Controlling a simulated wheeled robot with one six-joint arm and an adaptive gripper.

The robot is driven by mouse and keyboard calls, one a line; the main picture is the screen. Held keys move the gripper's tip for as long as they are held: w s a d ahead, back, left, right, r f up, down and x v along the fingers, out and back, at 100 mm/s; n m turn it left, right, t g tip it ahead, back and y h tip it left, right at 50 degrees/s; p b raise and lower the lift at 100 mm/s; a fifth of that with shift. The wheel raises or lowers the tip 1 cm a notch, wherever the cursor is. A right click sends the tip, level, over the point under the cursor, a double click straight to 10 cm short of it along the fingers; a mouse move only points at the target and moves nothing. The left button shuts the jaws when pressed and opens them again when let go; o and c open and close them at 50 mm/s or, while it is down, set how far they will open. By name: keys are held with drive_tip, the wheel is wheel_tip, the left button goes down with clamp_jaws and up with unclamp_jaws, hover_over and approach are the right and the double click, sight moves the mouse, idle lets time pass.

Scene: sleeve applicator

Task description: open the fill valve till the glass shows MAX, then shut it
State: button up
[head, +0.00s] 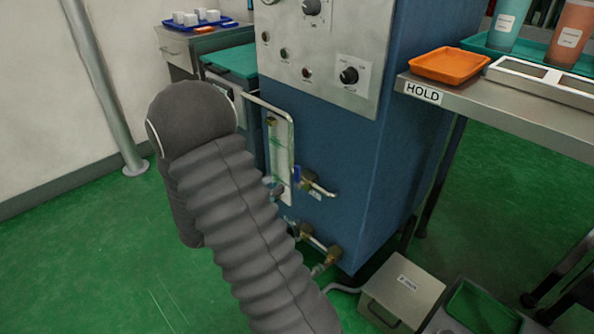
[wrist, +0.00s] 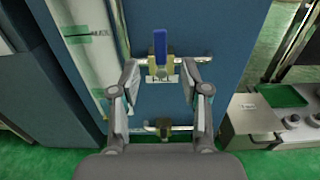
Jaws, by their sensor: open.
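The fill valve has a blue lever (wrist: 160,47) on a brass body, with a FILL label (wrist: 163,79) below it. The lever points up, across its horizontal pipe. The sight glass (wrist: 86,55) stands left of the valve, with a green MAX mark (wrist: 98,35). I cannot tell the liquid level.
A second brass valve (wrist: 165,131) sits lower on the blue cabinet (head: 350,160). My arm covers part of the cabinet's left side in the head view. A HOLD shelf (head: 480,105) with an orange tray (head: 449,64) stands right. A grey box (head: 403,288) is on the floor.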

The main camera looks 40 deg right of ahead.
sight(295, 171)
drive_tip(key=d, duration=1)
drive_tip(key=shift+w+d, duration=0.1)
drive_tip(key=shift+w, duration=0.3)
clamp_jaws()
